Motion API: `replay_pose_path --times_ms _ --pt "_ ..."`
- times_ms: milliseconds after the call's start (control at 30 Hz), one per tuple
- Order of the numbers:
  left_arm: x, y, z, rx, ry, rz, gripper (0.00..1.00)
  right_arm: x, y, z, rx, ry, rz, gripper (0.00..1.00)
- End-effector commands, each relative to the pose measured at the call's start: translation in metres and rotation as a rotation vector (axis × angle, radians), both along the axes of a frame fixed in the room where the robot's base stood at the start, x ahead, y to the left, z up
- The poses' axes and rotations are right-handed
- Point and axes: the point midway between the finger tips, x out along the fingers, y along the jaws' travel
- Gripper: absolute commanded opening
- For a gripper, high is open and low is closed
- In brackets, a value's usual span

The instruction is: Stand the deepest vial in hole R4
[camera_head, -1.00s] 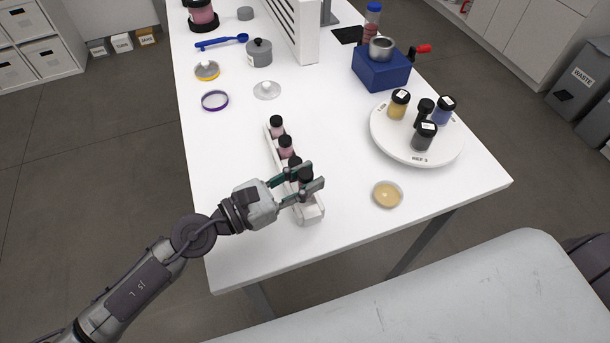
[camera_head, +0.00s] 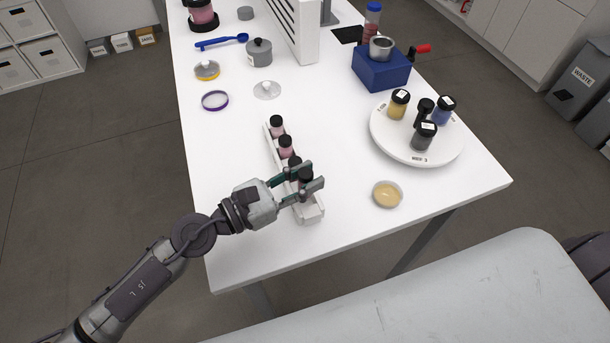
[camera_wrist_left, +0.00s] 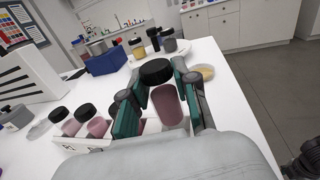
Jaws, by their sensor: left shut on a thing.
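My left gripper (camera_head: 311,179) is at the near part of a white rack (camera_head: 312,213) on the table. In the left wrist view my left gripper (camera_wrist_left: 158,98) is shut on a black-capped vial (camera_wrist_left: 168,106) with dark mauve contents. The held vial is upright at the rack; the rack hides its foot, so I cannot tell how deep it sits. Two paler pink vials with black caps stand further along the rack, one at the far end (camera_head: 277,127) and one nearer (camera_head: 286,147). Another black cap (camera_head: 295,163) shows beside my fingers. My right gripper is not in view.
A round white turntable (camera_head: 394,147) with several black-capped jars stands to the right. A small dish of tan powder (camera_head: 387,195) lies right of the rack. A blue block (camera_head: 381,70) with a metal cup stands behind. The table's front left is clear.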

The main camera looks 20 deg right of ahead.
Motion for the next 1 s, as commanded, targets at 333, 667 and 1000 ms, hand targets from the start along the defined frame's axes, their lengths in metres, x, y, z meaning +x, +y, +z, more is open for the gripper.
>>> replay_pose_path --times_ms 333,667,1000 --pt "0.0 0.0 0.0 0.0 0.0 0.0 0.0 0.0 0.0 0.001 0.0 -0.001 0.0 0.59" --pt "0.0 0.0 -0.002 0.0 0.0 0.0 0.0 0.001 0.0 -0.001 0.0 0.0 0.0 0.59" --pt "0.0 0.0 -0.011 0.0 0.0 0.0 0.0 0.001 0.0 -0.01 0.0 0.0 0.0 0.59"
